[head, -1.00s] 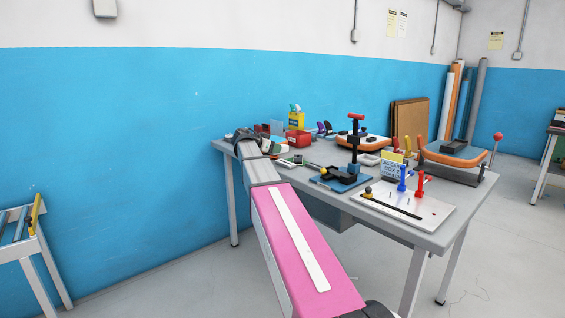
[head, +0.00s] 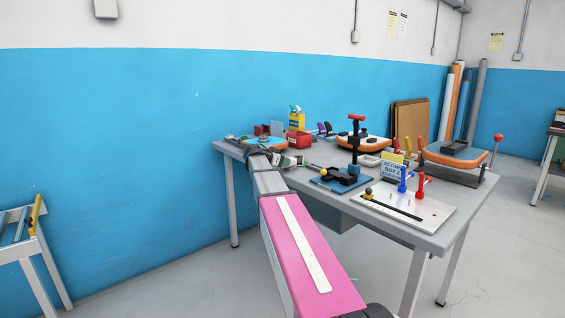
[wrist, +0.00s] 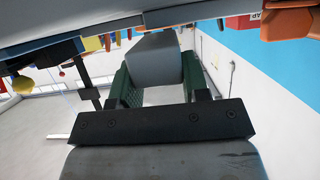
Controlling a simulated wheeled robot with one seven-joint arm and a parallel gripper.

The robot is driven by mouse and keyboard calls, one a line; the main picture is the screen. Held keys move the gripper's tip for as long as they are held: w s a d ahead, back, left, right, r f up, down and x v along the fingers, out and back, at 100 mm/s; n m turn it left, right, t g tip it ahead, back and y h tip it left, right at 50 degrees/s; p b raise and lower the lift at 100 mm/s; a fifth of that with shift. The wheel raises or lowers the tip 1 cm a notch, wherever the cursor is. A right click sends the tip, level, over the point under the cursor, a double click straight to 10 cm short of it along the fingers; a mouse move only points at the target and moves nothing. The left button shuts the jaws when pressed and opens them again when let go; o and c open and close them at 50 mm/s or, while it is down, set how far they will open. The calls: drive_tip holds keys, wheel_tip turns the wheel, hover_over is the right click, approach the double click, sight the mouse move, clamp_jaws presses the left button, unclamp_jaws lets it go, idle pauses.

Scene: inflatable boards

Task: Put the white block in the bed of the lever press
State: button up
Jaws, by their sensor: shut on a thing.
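The white block (wrist: 155,58) looks pale grey in the wrist view, between the two green finger pads of my gripper (wrist: 157,76). My gripper is shut on it. In the head view my gripper (head: 289,161) is over the left part of the grey table, and the block is too small there to make out. What looks like the lever press (head: 325,184) has a blue base, a black post with a red top and a yellow ball knob. It stands to the right of my gripper, apart from it. Its bed is small and partly unclear.
A white plate (head: 432,211) with red and blue clamps lies at the table's front right. An orange-edged board (head: 437,159) on a dark stand with a red-knobbed lever is behind it. A red bin (head: 296,143) and another board (head: 338,141) stand at the back.

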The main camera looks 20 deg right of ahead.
drive_tip(key=shift+f, duration=0.4)
drive_tip(key=o, duration=0.9)
drive_tip(key=shift+o, duration=0.2)
drive_tip(key=shift+r, duration=0.1)
